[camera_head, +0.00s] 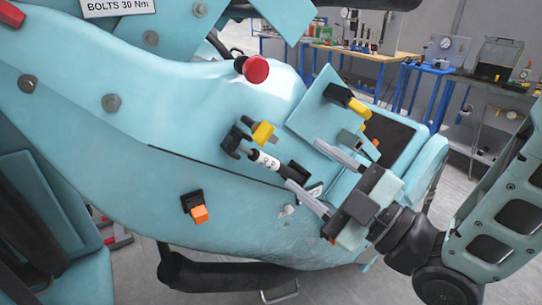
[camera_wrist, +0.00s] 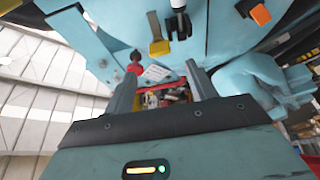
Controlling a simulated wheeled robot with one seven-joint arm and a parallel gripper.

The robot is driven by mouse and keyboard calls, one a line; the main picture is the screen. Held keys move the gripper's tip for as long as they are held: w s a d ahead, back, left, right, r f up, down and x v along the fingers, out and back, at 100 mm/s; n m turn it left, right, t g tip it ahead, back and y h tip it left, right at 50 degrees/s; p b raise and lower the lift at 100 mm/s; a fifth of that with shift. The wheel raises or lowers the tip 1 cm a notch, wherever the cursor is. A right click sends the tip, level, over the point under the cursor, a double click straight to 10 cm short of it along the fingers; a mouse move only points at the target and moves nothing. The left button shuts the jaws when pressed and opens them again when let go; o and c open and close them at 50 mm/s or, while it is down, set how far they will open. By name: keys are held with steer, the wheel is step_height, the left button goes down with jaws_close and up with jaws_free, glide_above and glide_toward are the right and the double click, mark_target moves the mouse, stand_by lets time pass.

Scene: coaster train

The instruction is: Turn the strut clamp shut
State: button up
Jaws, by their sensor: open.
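A strut (camera_head: 265,160) with a black end fitting and a white, dark-banded body lies slanting along the teal car side; its black and white end shows in the wrist view (camera_wrist: 180,22). A yellow lever on a black mount (camera_head: 263,132) sits beside the strut's upper end, and a yellow tab (camera_wrist: 159,47) shows beside the strut in the wrist view. I cannot tell for sure which part is the clamp. My gripper (camera_head: 303,163) is open and empty, its two fingers apart near the strut's lower half. The fingers (camera_wrist: 163,70) frame nothing held in the wrist view.
A red knob (camera_head: 255,69) stands on top of the body. An orange-tabbed latch (camera_head: 198,212) is lower left, and a yellow-and-black handle (camera_head: 347,100) is on the teal plate at right. Workbenches (camera_head: 375,55) stand behind. The lower left car side is mostly bare.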

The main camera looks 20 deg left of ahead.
mark_target(271, 139)
steer(key=shift+p+x, duration=1.9)
steer(key=shift+x, duration=2.65)
steer(key=c, duration=1)
